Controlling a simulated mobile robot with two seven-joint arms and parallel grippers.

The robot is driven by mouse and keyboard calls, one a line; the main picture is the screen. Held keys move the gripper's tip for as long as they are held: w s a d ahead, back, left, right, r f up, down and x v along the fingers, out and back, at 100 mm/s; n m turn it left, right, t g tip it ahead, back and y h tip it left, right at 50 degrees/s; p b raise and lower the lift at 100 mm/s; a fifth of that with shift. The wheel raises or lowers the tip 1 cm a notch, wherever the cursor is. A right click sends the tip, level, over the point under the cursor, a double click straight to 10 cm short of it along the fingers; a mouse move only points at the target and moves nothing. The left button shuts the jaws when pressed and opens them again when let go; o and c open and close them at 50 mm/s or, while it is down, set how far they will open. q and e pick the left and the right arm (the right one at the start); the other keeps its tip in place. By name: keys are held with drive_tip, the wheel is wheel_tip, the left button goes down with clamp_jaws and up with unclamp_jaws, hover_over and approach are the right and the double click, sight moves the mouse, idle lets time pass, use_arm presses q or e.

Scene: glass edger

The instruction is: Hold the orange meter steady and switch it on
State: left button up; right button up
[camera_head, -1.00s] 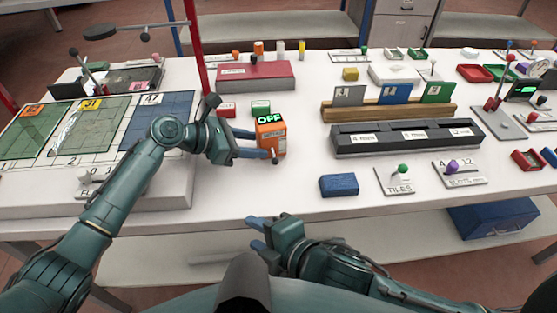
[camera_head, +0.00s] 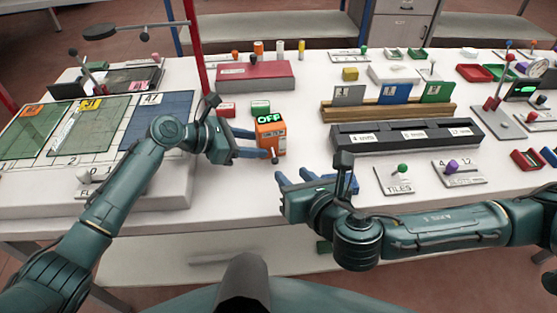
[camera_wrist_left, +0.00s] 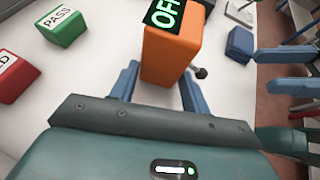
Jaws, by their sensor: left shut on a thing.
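The orange meter (camera_head: 270,136) stands on the white table with a green OFF display on top. It also shows in the left wrist view (camera_wrist_left: 172,55). A small dark-tipped switch lever (camera_head: 275,158) sticks out from its near side. My left gripper (camera_head: 262,144) is shut on the meter, with one blue finger on each side of it in the left wrist view. My right gripper (camera_head: 296,178) is at the table's front edge, just right of and nearer than the meter. Its blue fingers are apart and empty, and do not touch the lever.
A blue block (camera_wrist_left: 240,44) lies near my right gripper, which mostly hides it in the head view. Small red and green boxes (camera_head: 228,109) stand behind the meter. A black slotted holder (camera_head: 405,138) is to the right.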

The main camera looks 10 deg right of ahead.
sight(276, 160)
drive_tip(key=x, duration=0.8)
drive_tip(key=shift+w+a+f, duration=0.1)
drive_tip(key=shift+w, duration=0.1)
clamp_jaws()
